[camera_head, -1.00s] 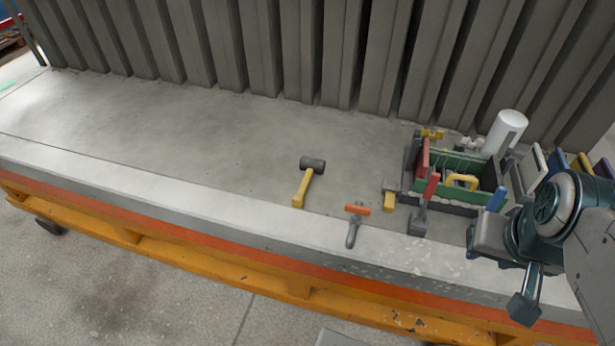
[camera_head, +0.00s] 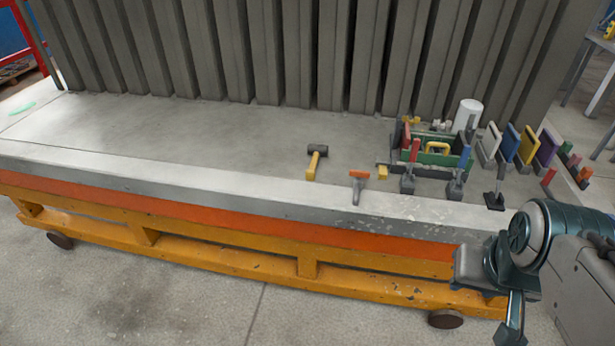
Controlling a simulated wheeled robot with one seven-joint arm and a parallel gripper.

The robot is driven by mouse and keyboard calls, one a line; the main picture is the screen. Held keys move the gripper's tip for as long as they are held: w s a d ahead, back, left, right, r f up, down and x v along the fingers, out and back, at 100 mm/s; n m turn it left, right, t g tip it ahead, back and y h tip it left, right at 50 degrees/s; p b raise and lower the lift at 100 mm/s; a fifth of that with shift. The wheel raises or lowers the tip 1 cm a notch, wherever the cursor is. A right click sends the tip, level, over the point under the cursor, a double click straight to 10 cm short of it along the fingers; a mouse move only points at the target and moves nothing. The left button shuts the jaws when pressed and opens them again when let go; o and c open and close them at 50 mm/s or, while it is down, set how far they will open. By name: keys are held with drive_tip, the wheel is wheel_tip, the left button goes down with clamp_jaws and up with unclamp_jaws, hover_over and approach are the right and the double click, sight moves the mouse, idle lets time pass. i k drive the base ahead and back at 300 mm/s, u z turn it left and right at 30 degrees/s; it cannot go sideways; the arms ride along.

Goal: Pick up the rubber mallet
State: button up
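The rubber mallet (camera_head: 313,163) lies on the grey concrete surface of the bench (camera_head: 200,140). Its black head points to the back and its yellow handle to the front. It is in plain view and nothing touches it. My gripper (camera_head: 492,298) is at the lower right, in front of the bench and well apart from the mallet.
An orange-handled tool (camera_head: 358,183) lies right of the mallet. Further right stand a green tool tray (camera_head: 440,160), a white cylinder (camera_head: 467,115) and several coloured-handled tools. Grey ribbed panels (camera_head: 290,50) stand behind. The surface left of the mallet is clear.

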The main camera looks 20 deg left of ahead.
sight(316, 151)
drive_tip(key=u, duration=1.5)
drive_tip(key=i, duration=1.45)
drive_tip(key=z, duration=0.5)
drive_tip(key=i, duration=0.5)
drive_tip(key=z, duration=0.4)
